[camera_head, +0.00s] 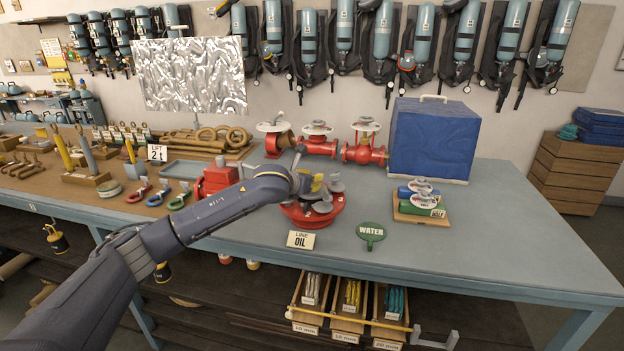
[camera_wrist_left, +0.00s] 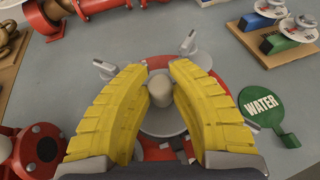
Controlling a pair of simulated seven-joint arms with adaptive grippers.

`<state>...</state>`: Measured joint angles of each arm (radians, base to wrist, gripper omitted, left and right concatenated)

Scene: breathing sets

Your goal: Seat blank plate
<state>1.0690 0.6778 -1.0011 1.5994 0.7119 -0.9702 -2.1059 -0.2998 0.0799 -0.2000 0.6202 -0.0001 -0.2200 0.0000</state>
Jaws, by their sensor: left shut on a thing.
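My left gripper (camera_head: 312,186) is over the red round flange (camera_head: 298,217) on the bench. In the left wrist view its yellow fingers (camera_wrist_left: 160,82) are shut on a grey knob (camera_wrist_left: 160,93). The knob stands on a round grey plate (camera_wrist_left: 162,119), which I take for the blank plate. The plate lies over the middle of the red flange; the fingers hide much of it, and I cannot tell whether it touches. Grey swing bolts (camera_wrist_left: 187,44) stand around the flange. My right gripper is not in view.
A "LINE OIL" card (camera_head: 301,240) stands in front of the flange. A green "WATER" tag (camera_head: 370,233) lies to its right. A wooden tray (camera_head: 418,218) holds blue and green pieces. Red valves (camera_head: 364,150) and a blue box (camera_head: 432,140) stand behind. The bench's right side is clear.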

